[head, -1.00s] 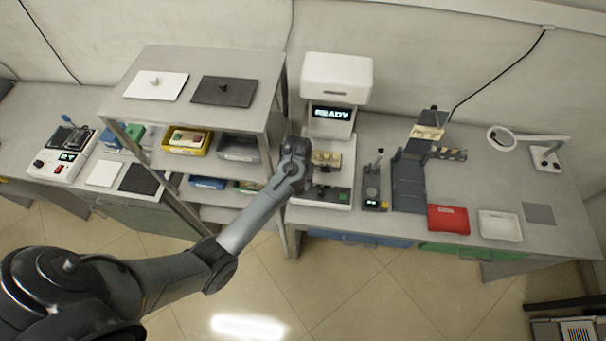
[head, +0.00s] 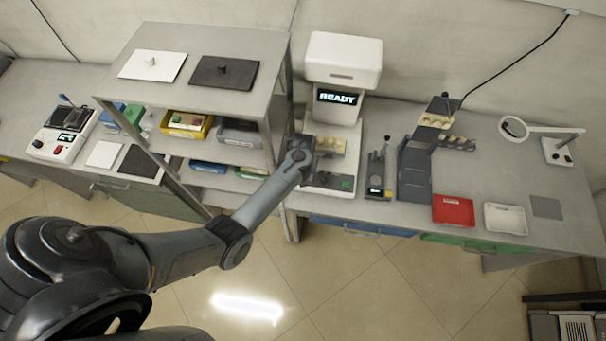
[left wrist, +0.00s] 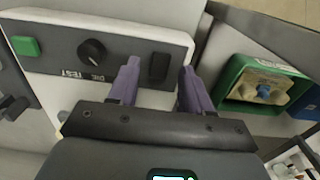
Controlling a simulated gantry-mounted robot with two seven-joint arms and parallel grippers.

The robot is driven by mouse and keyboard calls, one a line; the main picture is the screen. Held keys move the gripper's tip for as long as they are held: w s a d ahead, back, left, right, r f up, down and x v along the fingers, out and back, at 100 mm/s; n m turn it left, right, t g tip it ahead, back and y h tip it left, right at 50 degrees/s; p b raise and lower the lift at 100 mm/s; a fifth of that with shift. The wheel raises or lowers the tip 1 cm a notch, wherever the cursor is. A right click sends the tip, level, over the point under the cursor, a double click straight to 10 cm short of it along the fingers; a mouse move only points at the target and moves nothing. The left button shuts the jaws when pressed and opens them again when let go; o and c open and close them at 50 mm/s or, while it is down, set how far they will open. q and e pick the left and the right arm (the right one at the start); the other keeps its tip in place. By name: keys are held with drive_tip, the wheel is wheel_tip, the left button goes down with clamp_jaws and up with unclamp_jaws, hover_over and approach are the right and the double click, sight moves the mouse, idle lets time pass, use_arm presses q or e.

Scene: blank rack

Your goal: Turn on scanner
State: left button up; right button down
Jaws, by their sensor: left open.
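A white machine (head: 340,75) with a lit screen (head: 336,98) reading READY stands at the back, right of the shelf; I take it for the scanner. Its low front base carries a dark control panel (left wrist: 65,45) with a green button (left wrist: 25,46), a round knob (left wrist: 92,50) and a black switch (left wrist: 159,67). In the left wrist view my left gripper (left wrist: 160,84) is open, its purple fingers on either side of the black switch. Contact cannot be told. In the head view my left arm hides the fingertips and the panel's left end. My right gripper is not in view.
A shelf unit (head: 215,45) with bins stands close left of the machine. A green bin (left wrist: 232,82) lies right of my fingers in the wrist view. A small dark device (head: 376,192), a red tray (head: 453,211) and a white tray (head: 505,219) are on the bench to the right.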

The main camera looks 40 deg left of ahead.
use_arm(q)
drive_tip(key=shift+f, duration=0.35)
clamp_jaws()
drive_tip(key=shift+s+d+r+t+y+p, duration=0.15)
drive_tip(key=shift+s+t+y+p, duration=0.2)
drive_tip(key=shift+p, duration=0.85)
drive_tip(key=shift+w+t+p, duration=0.15)
drive_tip(key=shift+t+p, duration=0.15)
drive_tip(key=shift+t, duration=0.15)
drive_tip(key=shift+f, duration=0.2)
unclamp_jaws()
